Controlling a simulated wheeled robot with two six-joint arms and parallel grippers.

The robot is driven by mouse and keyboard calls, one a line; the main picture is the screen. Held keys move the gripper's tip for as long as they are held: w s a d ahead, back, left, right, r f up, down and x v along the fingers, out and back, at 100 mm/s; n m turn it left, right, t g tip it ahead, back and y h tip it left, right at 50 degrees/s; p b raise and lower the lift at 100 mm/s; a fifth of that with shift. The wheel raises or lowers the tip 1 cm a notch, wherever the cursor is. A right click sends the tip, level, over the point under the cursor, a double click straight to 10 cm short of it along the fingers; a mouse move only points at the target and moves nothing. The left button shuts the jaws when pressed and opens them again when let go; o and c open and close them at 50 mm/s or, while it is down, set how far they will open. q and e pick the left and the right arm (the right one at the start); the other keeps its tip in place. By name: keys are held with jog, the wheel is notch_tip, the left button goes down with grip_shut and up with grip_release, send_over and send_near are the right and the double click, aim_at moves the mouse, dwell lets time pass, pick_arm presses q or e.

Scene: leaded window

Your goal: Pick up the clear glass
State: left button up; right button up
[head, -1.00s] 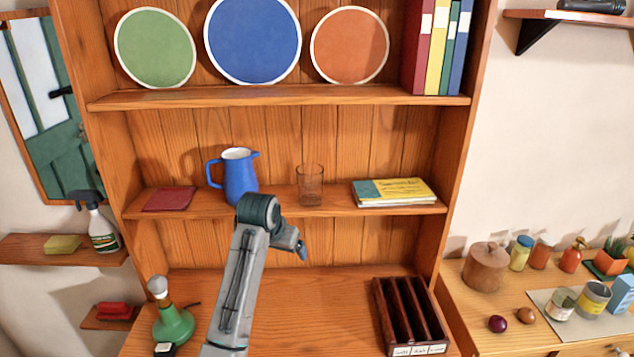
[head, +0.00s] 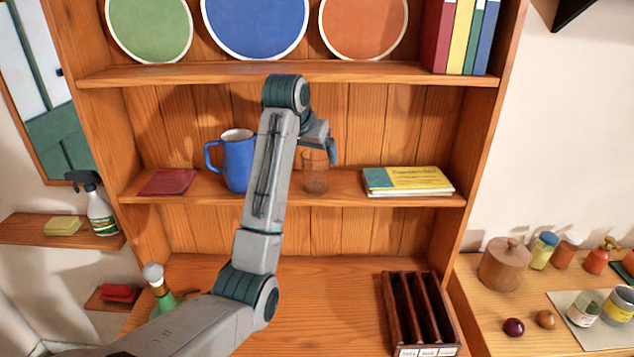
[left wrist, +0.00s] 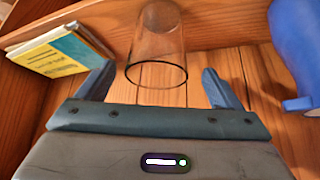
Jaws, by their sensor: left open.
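The clear glass (head: 316,178) stands upright on the middle shelf, between the blue jug (head: 238,165) and the booklets. My left gripper (head: 332,152) is in front of the shelf, at the glass's upper part in the head view, and partly covers it. In the left wrist view the picture is upside down. There the open fingers of my left gripper (left wrist: 158,84) show on either side of the glass (left wrist: 157,45), with nothing held. How far the fingertips are from the glass in depth I cannot tell. My right gripper is in neither view.
The jug also shows at the right of the left wrist view (left wrist: 296,45). The yellow and teal booklets (head: 410,181) lie right of the glass. A dark red flat item (head: 167,182) lies at the shelf's left. The upper shelf (head: 290,73) is above, and a slotted rack (head: 418,315) is below.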

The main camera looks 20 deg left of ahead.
pick_arm(q)
jog(key=p+x, duration=0.2)
jog(key=x, duration=0.1)
jog(key=p+x, duration=0.2)
jog(key=shift+w+d+r, duration=0.1)
jog(key=shift+w+d, duration=0.15)
jog(key=shift+d, duration=0.05)
jog(key=shift+w+f, duration=0.15)
jog(key=shift+f, duration=0.2)
jog(key=shift+r, duration=0.1)
jog(key=c, duration=1.2)
jog(key=shift+r, duration=0.1)
